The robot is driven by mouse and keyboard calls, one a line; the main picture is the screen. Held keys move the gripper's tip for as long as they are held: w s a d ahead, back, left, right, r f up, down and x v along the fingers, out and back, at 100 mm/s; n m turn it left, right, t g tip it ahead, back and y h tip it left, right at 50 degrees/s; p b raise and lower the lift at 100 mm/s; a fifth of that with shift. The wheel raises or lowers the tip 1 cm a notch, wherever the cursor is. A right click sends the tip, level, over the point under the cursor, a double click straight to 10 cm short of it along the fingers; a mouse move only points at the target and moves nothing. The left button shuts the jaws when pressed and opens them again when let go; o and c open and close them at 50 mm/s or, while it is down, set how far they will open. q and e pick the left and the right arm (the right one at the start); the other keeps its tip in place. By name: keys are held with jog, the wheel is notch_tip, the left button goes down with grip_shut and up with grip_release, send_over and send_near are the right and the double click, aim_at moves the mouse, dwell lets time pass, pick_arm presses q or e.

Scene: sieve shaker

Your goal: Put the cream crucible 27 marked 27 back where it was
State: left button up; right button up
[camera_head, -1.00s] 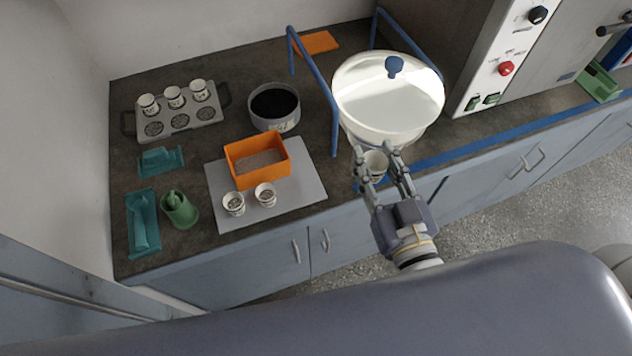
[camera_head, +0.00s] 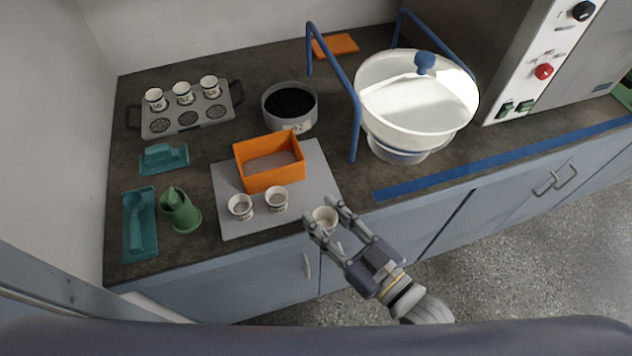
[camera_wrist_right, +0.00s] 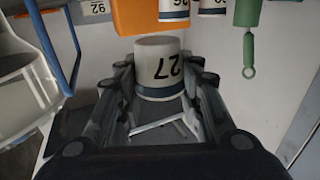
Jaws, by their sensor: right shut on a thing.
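The cream crucible 27 (camera_head: 325,218) is held in my right gripper (camera_head: 324,217), upright, just off the counter's front edge, to the right of the grey mat. In the right wrist view the crucible (camera_wrist_right: 160,66) shows its number 27 upside down and a dark band, between the two fingers (camera_wrist_right: 158,85). Two other crucibles, a left one (camera_head: 240,206) and a right one (camera_head: 276,199), stand on the grey mat (camera_head: 312,190) in front of the orange box (camera_head: 270,180). My left gripper is not in view.
A tray with round wells (camera_head: 218,124) holds three crucibles at the back left. A black-filled sieve pan (camera_head: 290,129) stands behind the orange box. A big white bowl (camera_head: 405,125) stands between blue rails (camera_head: 355,125). Teal holders (camera_head: 139,222) and a green vessel (camera_head: 183,216) are at left.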

jog(key=w, duration=0.3)
jog(key=w+a, duration=0.1)
jog(key=w, duration=0.5)
jog(key=shift+w+a+f+p, duration=0.3)
jog(key=shift+f+p, duration=0.1)
jog(key=shift+w, duration=0.45)
jog(key=f, duration=0.3)
jog(key=shift+w+a+f, duration=0.1)
jog(key=shift+w+f, duration=0.05)
jog(key=shift+w, duration=0.05)
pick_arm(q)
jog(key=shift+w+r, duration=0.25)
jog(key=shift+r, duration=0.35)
pick_arm(e)
jog(key=shift+f, duration=0.2)
jog(key=shift+f, duration=0.15)
jog(key=o, duration=1.2)
jog(key=shift+c, duration=0.2)
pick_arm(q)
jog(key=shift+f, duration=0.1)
